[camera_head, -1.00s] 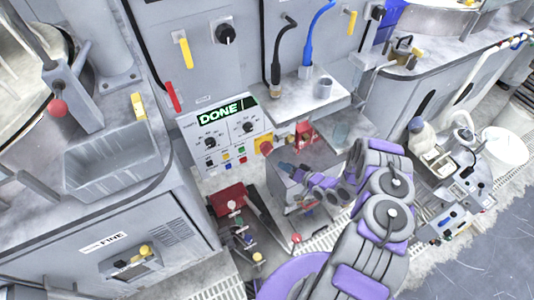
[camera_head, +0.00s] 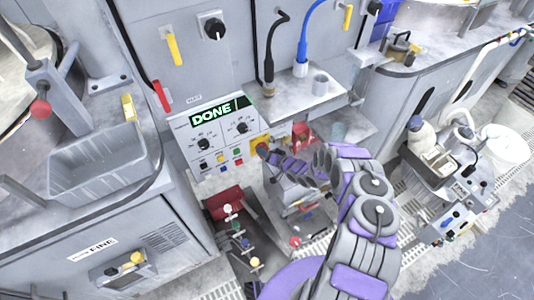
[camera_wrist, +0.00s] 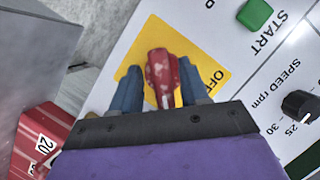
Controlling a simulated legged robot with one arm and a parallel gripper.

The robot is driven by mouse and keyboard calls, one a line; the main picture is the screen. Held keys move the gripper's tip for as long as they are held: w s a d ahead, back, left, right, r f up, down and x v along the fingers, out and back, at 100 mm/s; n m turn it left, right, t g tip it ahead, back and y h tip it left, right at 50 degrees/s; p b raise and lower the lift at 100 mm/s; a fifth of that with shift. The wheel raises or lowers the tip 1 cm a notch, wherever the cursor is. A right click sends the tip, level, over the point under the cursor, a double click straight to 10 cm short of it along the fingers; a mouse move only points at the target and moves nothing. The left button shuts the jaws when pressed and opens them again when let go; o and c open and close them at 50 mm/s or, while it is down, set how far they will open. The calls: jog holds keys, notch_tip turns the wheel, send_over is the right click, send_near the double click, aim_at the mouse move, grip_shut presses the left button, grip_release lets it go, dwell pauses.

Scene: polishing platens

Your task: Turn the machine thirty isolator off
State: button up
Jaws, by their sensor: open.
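The isolator is a red rotary handle (camera_wrist: 161,75) on a yellow plate (camera_wrist: 200,42) at the control panel's edge. The plate's visible lettering begins "OFF", to the right of the handle; the rest is hidden. A white mark on the handle points towards the bottom of the wrist view. My gripper (camera_wrist: 162,88) is open, with one blue finger on each side of the handle; I cannot tell whether they touch it. In the head view my gripper (camera_head: 270,154) is at the panel's lower right corner and covers most of the isolator. No machine number is readable.
The white control panel (camera_head: 178,124) has a "DONE" display (camera_head: 214,112), knobs and coloured buttons. The green START button (camera_wrist: 255,14) is close to the plate. A red box marked 20 (camera_wrist: 45,143) is at lower left in the wrist view. A shelf (camera_head: 290,100) stands above my gripper.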

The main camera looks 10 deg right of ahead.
jog(key=shift+a, duration=0.25)
jog(key=shift+a, duration=0.15)
jog(key=shift+c, duration=1.3)
jog(key=shift+d, duration=0.2)
grip_shut()
